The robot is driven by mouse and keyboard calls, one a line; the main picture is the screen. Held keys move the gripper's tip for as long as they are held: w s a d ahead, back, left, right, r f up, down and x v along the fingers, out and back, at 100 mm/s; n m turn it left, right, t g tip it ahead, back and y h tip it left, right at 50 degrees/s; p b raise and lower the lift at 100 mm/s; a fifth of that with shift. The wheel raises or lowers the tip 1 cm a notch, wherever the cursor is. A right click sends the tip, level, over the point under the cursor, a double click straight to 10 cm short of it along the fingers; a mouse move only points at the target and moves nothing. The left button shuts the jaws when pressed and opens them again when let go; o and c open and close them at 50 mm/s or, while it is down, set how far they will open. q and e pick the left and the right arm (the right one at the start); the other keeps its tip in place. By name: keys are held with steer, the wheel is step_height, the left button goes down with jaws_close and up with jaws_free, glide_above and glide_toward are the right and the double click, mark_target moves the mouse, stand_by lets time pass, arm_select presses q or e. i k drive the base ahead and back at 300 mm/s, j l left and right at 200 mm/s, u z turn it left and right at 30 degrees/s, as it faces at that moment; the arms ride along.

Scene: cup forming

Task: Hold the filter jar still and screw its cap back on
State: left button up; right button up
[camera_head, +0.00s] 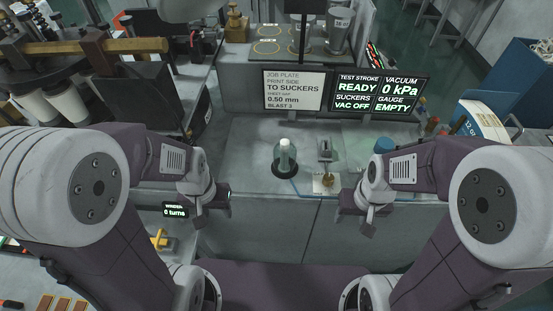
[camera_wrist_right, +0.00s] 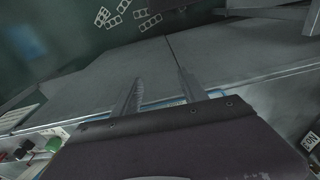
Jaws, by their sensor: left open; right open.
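The filter jar (camera_head: 285,156) looks like a small, pale translucent bottle. It stands upright on a dark round base (camera_head: 285,171) on the grey bench top. I cannot tell whether its cap is on it. My left gripper (camera_head: 222,198) is left of and nearer than the jar, apart from it and empty. My right gripper (camera_head: 360,212) is at the right near the bench's front edge, apart from the jar. In the right wrist view its two fingers (camera_wrist_right: 160,92) are spread with nothing between them.
A small grey fixture (camera_head: 325,149) and a brass-coloured round piece on a pale plate (camera_head: 327,182) stand right of the jar. A blue round object (camera_head: 383,146) is partly hidden by my right arm. A sign (camera_head: 293,90) and a display (camera_head: 381,90) stand behind.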

mark_target(285, 164)
steer(key=l+u, duration=0.3)
steer(key=l, duration=0.15)
steer(key=k+l+u, duration=0.1)
steer(key=l+u, duration=0.2)
steer(key=l, duration=0.15)
steer(key=k+l+u, duration=0.1)
steer(key=l+u, duration=0.2)
steer(key=l, duration=0.2)
steer(key=k+l+u, duration=0.15)
steer(key=l+u, duration=0.15)
steer(key=k+l+u, duration=0.3)
steer(key=l, duration=0.2)
steer(key=k+l+u, duration=0.15)
steer(key=l+u, duration=0.15)
steer(key=k+l+u, duration=0.3)
steer(key=i, duration=0.45)
